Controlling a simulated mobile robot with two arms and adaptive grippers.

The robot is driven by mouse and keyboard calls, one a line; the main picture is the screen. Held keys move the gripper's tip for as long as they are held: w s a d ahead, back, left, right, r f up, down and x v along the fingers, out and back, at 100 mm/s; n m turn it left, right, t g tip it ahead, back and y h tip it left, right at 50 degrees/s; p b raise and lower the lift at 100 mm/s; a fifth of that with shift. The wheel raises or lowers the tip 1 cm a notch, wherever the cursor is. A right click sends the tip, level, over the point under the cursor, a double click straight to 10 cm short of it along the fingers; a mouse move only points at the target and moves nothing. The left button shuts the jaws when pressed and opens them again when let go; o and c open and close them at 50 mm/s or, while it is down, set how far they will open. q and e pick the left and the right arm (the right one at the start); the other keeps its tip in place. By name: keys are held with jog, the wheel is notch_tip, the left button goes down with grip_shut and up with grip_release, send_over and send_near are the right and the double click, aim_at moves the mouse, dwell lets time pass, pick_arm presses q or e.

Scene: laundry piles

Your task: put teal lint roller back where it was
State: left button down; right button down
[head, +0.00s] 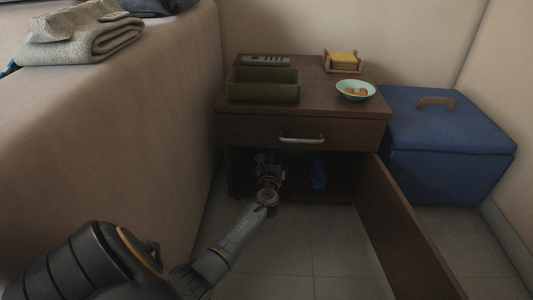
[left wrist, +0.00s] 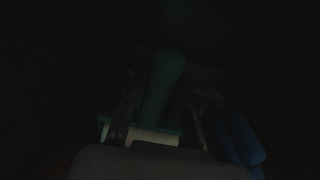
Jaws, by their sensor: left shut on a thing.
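My left arm reaches into the open lower compartment of the brown nightstand (head: 250,133). My left gripper (head: 266,163) is inside it, under the drawer. The left wrist view is very dark. There the teal lint roller (left wrist: 163,80) shows between the fingers of the gripper (left wrist: 160,105), with its pale roller part (left wrist: 153,136) nearest the camera. The gripper is shut on it. Whether the roller touches the compartment floor cannot be told. My right gripper is not in view.
A blue object (head: 319,173) stands in the compartment to the right of my gripper; it also shows in the wrist view (left wrist: 242,138). The cabinet door (head: 405,235) hangs open at right. On top are a green tray (head: 263,92), a remote (head: 266,61) and a bowl (head: 355,90). A blue box (head: 450,135) stands right.

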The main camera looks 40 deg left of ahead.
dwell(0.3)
pick_arm(q)
jog(key=c, duration=1.4)
grip_release()
jog(key=shift+f, duration=0.15)
jog(key=o, duration=0.3)
